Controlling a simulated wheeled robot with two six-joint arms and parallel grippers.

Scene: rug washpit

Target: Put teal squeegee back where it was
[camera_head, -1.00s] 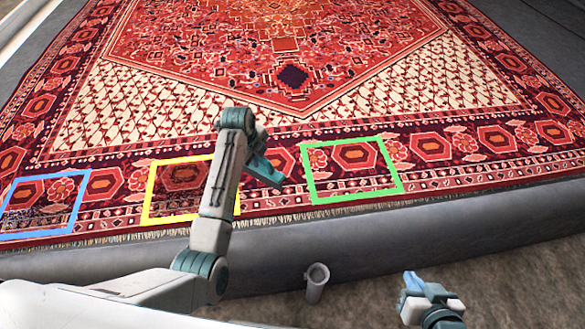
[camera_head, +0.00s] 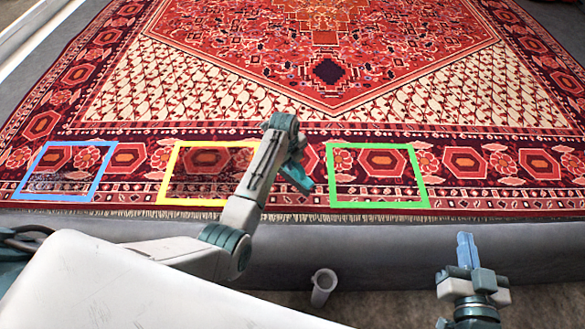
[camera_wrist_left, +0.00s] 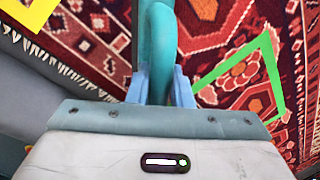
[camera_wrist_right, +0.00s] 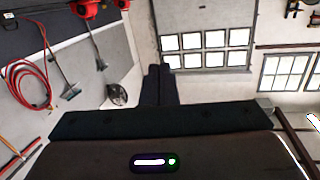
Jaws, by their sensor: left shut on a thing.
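The teal squeegee (camera_wrist_left: 158,45) is between the light-blue fingers of my left gripper (camera_wrist_left: 159,85) in the left wrist view. The fingers are shut on its handle, and its far end runs out of the top of that view. In the head view my left gripper (camera_head: 297,172) hangs over the rug's near border, between the yellow and green frames; the squeegee is hard to make out there. My right gripper (camera_head: 466,250) points up at the lower right, fingers together and empty. A white tube-like holder (camera_head: 323,285) with an open top stands below the grey ledge.
The patterned red rug (camera_head: 240,95) lies on the grey platform. A blue frame (camera_head: 96,175), a yellow frame (camera_head: 167,180) and a green frame (camera_head: 332,180) mark its near border. Dark patches show inside the blue and yellow frames. The grey ledge (camera_head: 370,250) runs along the front.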

